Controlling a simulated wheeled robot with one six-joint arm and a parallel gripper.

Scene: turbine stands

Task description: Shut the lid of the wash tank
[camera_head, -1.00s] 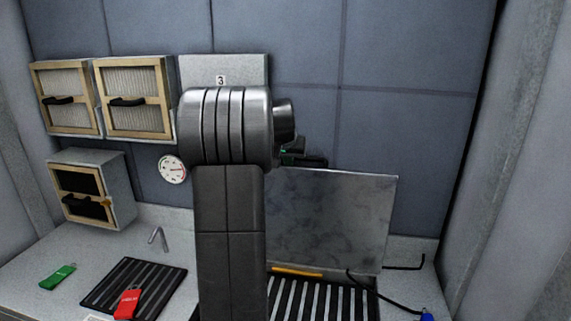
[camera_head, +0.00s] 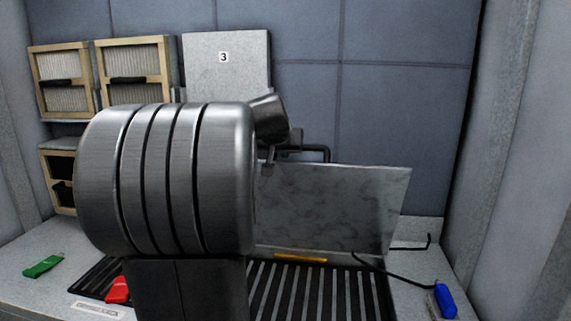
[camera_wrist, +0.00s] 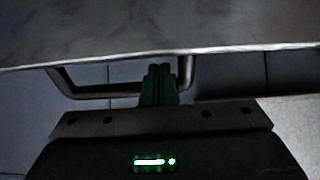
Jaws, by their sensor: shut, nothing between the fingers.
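The lid (camera_head: 335,205) of the wash tank stands raised, a grey metal plate at the tank's back. A dark slatted grate (camera_head: 300,290) lies in front of it, with a yellow strip (camera_head: 300,258) at the lid's foot. A black bar handle (camera_head: 318,150) shows behind the lid's top edge. In the wrist view the lid's edge (camera_wrist: 200,57) crosses the top, with the handle (camera_wrist: 100,92) below it. My gripper (camera_wrist: 159,70) has its green fingers shut and empty, overlapping the handle; contact cannot be told. My arm hides much of it in the head view.
A grey box marked 3 (camera_head: 228,70) and framed filter boxes (camera_head: 135,70) are on the back wall. A green tag (camera_head: 44,266) and a red tag (camera_head: 118,290) lie at left. A blue-handled tool (camera_head: 445,300) with a black cord is at right.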

